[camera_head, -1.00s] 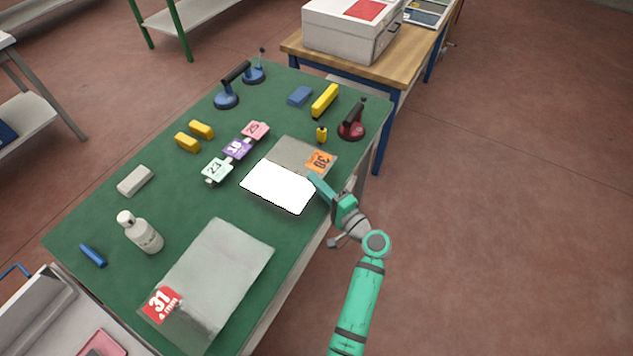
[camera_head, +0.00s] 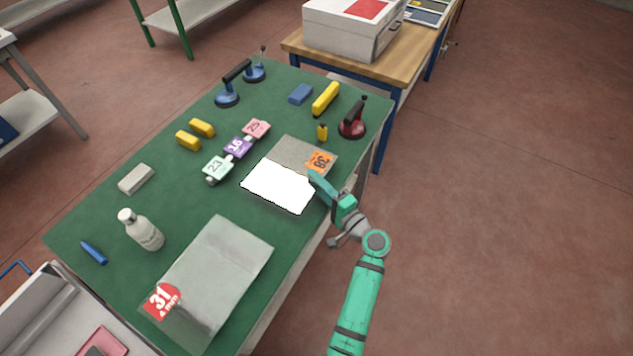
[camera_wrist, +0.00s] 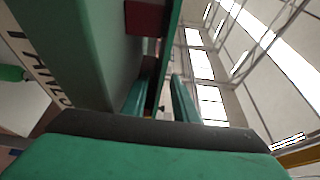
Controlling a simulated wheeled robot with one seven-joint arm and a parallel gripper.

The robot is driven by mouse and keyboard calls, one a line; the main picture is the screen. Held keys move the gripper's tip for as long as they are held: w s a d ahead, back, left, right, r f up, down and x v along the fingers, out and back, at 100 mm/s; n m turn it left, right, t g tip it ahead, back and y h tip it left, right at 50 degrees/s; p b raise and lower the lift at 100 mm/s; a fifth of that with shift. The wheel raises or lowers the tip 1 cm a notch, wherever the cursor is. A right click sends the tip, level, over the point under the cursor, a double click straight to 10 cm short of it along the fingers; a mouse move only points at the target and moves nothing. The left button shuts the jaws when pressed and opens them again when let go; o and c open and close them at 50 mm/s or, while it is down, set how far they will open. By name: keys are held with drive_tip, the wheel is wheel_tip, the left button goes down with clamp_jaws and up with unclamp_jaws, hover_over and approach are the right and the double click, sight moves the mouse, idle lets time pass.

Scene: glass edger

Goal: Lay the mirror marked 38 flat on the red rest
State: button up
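The mirror marked 38 is a grey pane with an orange 38 label (camera_head: 319,161). It lies on the green table (camera_head: 110,215), and its near part (camera_head: 278,186) shines plain white. My gripper (camera_head: 317,184) is at the right edge of this pane, low beside the table edge. In the wrist view my two green fingers (camera_wrist: 162,100) stand apart with a gap between them. I cannot tell whether the pane's edge is between them. A red flat patch (camera_head: 364,9) is on the white box, and a pinkish-red pad (camera_head: 100,343) shows at the lower left; I cannot tell which is the rest.
Another pane (camera_head: 222,275) with a red 31 label lies nearer. Small tags (camera_head: 237,148), yellow blocks (camera_head: 187,141), a bottle (camera_head: 141,231), a red suction cup (camera_head: 352,120) and blue suction lifters (camera_head: 228,95) stand on the table. The white box (camera_head: 345,33) is on a wooden bench. The floor at right is clear.

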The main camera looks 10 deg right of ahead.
drive_tip(key=shift+f, duration=0.1)
drive_tip(key=v, duration=1.1)
drive_tip(key=shift+a, duration=0.15)
idle(0.4)
